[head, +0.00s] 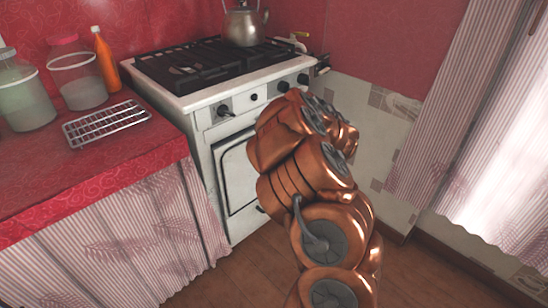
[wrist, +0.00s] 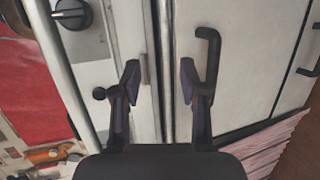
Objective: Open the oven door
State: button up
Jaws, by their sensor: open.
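The white oven stands against the red wall in the head view, its door (head: 238,172) shut and partly hidden behind my copper-coloured arm. In the wrist view, which is turned sideways, the pale door (wrist: 250,60) fills the right half. A dark bar handle (wrist: 209,60) sits on it near a long seam. My gripper (wrist: 159,82) is open and empty in front of the stove. Its right finger overlaps the near end of the handle; I cannot tell whether they touch. The left finger is over the control panel side. My gripper is hidden in the head view.
A kettle (head: 244,25) stands on the black hob grates (head: 190,65). Knobs (head: 226,111) line the panel. The red counter (head: 90,170) at left holds jars, an orange bottle (head: 105,60) and a wire rack (head: 107,124). Wooden floor (head: 250,275) is clear in front.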

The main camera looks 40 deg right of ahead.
jog(key=s+a+f+n+t+y+b, duration=0.1)
jog(key=s+a+f+n+y+b, duration=0.2)
jog(key=f, duration=0.5)
jog(key=shift+y, duration=0.4)
jog(key=shift+r+b+x, duration=0.1)
jog(key=shift+b+x, duration=0.05)
jog(key=shift+x, duration=2.1)
jog(key=shift+r+b+x, duration=0.15)
jog(key=shift+x, duration=2.05)
jog(key=shift+a, duration=0.1)
grip_shut()
